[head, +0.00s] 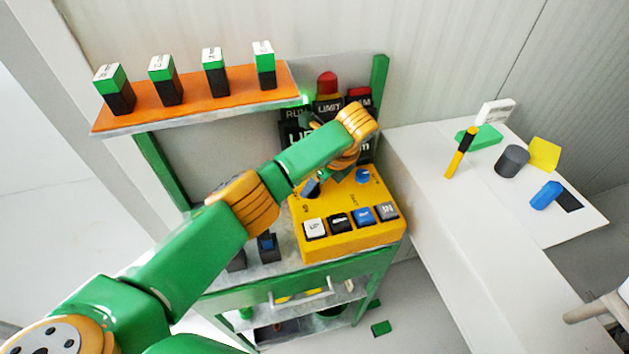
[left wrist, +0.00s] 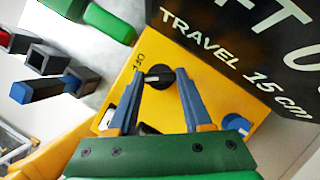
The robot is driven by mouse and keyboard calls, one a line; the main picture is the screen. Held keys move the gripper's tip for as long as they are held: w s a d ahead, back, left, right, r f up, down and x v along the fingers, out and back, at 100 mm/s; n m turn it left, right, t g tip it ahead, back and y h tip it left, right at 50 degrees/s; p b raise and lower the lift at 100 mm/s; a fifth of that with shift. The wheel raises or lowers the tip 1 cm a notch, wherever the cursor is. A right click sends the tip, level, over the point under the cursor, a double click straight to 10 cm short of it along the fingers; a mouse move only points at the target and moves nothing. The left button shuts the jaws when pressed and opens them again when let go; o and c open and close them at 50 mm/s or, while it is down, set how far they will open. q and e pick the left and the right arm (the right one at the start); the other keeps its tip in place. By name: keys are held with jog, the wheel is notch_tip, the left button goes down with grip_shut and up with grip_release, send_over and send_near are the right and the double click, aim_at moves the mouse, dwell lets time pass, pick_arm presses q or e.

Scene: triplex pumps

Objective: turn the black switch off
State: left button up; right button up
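The yellow control box (head: 345,238) stands on the green-framed cart. The black switch (left wrist: 160,77) is a round knob on its top face, with OFF lettering beside it in the left wrist view. My left gripper (left wrist: 160,72) is open, with one blue-grey finger on each side of the knob in the picture. I cannot tell whether either finger touches it. In the head view my green and orange left arm reaches over the box and partly hides the gripper and the knob area. My right gripper is not in view.
A blue knob (head: 363,176) and a row of push buttons (head: 339,221) share the box. A black sign (left wrist: 245,45) stands close behind the gripper. An orange shelf (head: 200,97) holds several green-black blocks. A white table (head: 440,215) with loose parts stands at right.

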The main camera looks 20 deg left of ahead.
pick_arm(q)
grip_shut()
jog(key=shift+a+m+t, duration=0.1)
jog(key=shift+m+t, duration=0.2)
jog(key=shift+m, duration=0.4)
jog(key=shift+m+t+h, duration=0.3)
jog(key=shift+m, duration=0.5)
jog(key=m+t+b, duration=0.1)
jog(key=m+b, duration=0.1)
jog(key=m, duration=0.1)
jog(key=shift+s+f+h, duration=0.1)
jog(key=shift+f+h, duration=0.05)
jog(key=shift+h, duration=0.25)
jog(key=shift+m+b, duration=0.6)
jog(key=shift+b, duration=0.05)
jog(key=shift+r, duration=0.2)
